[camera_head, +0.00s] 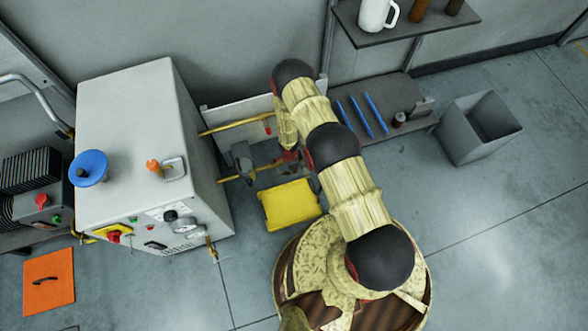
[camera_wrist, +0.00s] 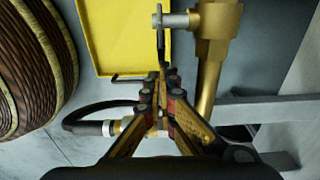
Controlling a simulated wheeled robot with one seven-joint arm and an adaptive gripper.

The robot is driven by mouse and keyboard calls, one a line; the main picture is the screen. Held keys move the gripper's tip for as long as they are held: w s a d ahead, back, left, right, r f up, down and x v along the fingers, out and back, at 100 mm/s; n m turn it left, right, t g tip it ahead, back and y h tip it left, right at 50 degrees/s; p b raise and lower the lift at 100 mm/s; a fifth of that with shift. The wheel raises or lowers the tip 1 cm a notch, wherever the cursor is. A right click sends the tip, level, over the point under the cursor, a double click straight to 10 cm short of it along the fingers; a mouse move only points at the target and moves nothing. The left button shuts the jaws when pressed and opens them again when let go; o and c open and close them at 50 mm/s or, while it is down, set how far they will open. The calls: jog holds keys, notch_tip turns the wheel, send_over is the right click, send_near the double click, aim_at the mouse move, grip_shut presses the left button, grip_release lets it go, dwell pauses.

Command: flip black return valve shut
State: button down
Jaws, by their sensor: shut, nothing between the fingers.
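The return valve shows in the wrist view as a black lever (camera_wrist: 160,42) on a grey stem (camera_wrist: 176,20) that comes off a vertical brass pipe (camera_wrist: 212,65). The lever lies roughly in line with the pipe. My gripper (camera_wrist: 162,72) is shut and empty, its tips at the lower end of the lever; whether they touch cannot be told. In the head view my gripper (camera_head: 290,158) is by the lower brass pipe (camera_head: 237,178), beside the grey cabinet, and my arm hides part of the valve area.
A grey cabinet (camera_head: 125,120) with gauges stands left of the pipes. An upper brass pipe (camera_head: 225,125) has a red handle. A yellow tray (camera_head: 290,206) lies below the pipes. A black hose (camera_wrist: 85,116) runs beside my fingers. A grey bin (camera_head: 480,130) stands right.

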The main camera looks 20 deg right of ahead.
aim_at(289, 173)
jog(key=shift+a+f+b, duration=0.45)
jog(key=shift+f+b, duration=0.05)
jog(key=shift+f, duration=0.35)
jog(key=shift+a+f+b, duration=0.45)
jog(key=shift+f, duration=0.35)
jog(key=shift+a+f, duration=0.15)
dwell(0.7)
